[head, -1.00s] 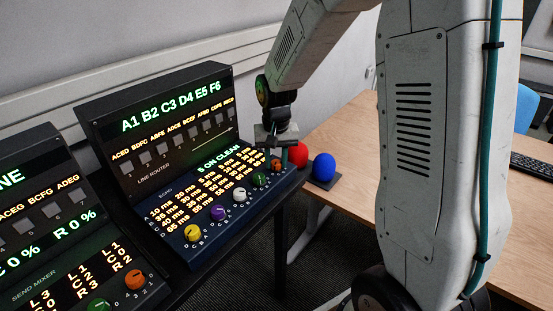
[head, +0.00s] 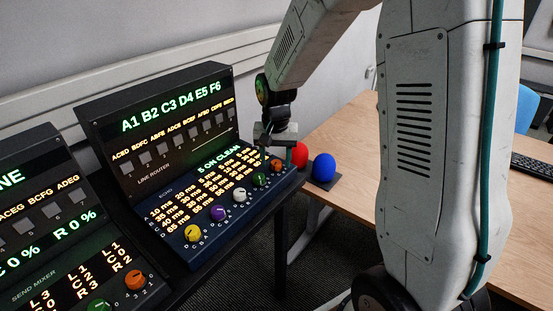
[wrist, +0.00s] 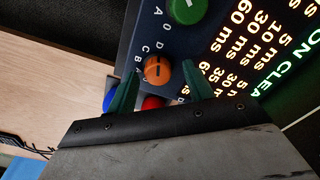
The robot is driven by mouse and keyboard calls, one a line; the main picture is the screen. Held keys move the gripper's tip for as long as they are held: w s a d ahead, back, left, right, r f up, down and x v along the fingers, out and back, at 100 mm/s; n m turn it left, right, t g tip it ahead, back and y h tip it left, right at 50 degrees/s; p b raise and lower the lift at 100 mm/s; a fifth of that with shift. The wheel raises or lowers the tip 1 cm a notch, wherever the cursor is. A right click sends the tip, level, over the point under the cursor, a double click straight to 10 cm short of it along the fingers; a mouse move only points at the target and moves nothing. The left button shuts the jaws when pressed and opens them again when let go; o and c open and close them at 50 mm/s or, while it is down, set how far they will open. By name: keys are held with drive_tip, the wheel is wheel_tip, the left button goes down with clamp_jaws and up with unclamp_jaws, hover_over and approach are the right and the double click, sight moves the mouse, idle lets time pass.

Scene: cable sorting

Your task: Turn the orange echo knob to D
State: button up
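The orange echo knob (head: 276,165) sits at the right end of the knob row on the blue echo panel (head: 207,246). In the wrist view the orange knob (wrist: 158,68) has a dark pointer mark, with small letters printed beside it. I cannot tell which letter the mark points at. My gripper (head: 277,156) is over the knob at the panel's right end. In the wrist view my gripper (wrist: 160,84) has its two green fingers apart, one on each side of the knob, with gaps visible. The knob is not gripped.
Green (head: 260,180), white (head: 239,195), purple (head: 218,213) and yellow (head: 193,233) knobs line the same panel. A red ball (head: 300,154) and a blue ball (head: 323,167) are close on the right. The send mixer (head: 135,279) stands at left. The wooden desk (head: 350,130) is largely clear.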

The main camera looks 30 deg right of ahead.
sight(277, 163)
wheel_tip(277, 163, up, 8)
drive_tip(key=shift+f, duration=0.15)
idle(0.5)
idle(0.4)
drive_tip(key=shift+s+f+n, duration=0.1)
drive_tip(key=shift+s+n, duration=0.2)
drive_tip(key=shift+s, duration=0.05)
drive_tip(key=s+a+r+n, duration=0.1)
drive_tip(key=s+r, duration=0.3)
drive_tip(key=s, duration=0.9)
drive_tip(key=s+a+r+n+t, duration=0.1)
drive_tip(key=s+r+n, duration=0.3)
drive_tip(key=s, duration=1)
drive_tip(key=shift+a+r+n, duration=0.3)
drive_tip(key=shift+a+r, duration=0.35)
drive_tip(key=shift+a, duration=0.05)
drive_tip(key=shift+s, duration=0.1)
